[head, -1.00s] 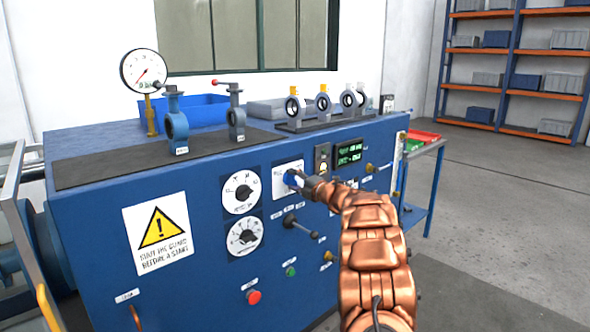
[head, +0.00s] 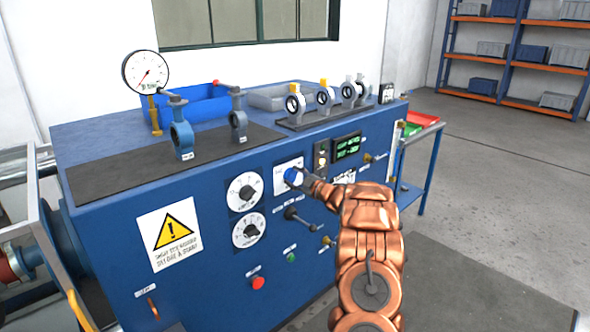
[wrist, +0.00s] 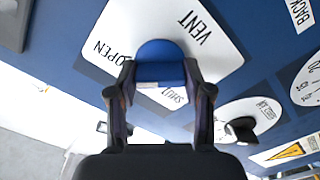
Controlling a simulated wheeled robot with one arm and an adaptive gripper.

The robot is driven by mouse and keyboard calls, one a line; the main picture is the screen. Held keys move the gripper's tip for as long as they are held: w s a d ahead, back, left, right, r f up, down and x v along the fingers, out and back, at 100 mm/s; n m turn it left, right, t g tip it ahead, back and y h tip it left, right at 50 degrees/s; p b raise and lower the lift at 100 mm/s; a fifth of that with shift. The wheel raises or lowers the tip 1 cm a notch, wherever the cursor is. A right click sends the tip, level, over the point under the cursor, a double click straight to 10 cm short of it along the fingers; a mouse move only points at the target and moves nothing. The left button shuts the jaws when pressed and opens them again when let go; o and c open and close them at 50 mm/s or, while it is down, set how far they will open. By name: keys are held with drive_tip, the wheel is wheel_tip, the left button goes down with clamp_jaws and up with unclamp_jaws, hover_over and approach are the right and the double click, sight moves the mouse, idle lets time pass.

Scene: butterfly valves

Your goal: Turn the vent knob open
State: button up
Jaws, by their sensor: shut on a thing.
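The vent knob (wrist: 160,65) is blue and sits on a white plate (wrist: 204,40) marked VENT, OPEN and SHUT in the wrist view. In the head view the blue knob (head: 292,177) shows on the front of the blue cabinet, partly covered by my gripper. My gripper (wrist: 158,84) is shut on the knob, with one dark finger on each side of it. In the head view my gripper (head: 307,183) reaches the knob from the right. The knob's pointer cannot be made out.
Two white dials (head: 245,191) are left of the knob. A black lever (head: 291,213) sticks out just below it. A green-lit display (head: 347,147) is to the right. A red button (head: 258,283) is low on the panel. Open floor (head: 500,190) lies at the right.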

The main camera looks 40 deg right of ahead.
drive_tip(key=shift+w+a+r+m+p, duration=0.2)
drive_tip(key=shift+r+m+p, duration=0.35)
drive_tip(key=shift+m+p, duration=0.65)
drive_tip(key=o, duration=0.8)
drive_tip(key=shift+w, duration=0.1)
drive_tip(key=o, duration=0.3)
drive_tip(key=shift+f, duration=0.15)
drive_tip(key=shift+o, duration=0.3)
drive_tip(key=shift+f+m, duration=0.1)
drive_tip(key=shift+m, duration=0.2)
drive_tip(key=shift+d+f, duration=0.1)
drive_tip(key=shift+d, duration=0.05)
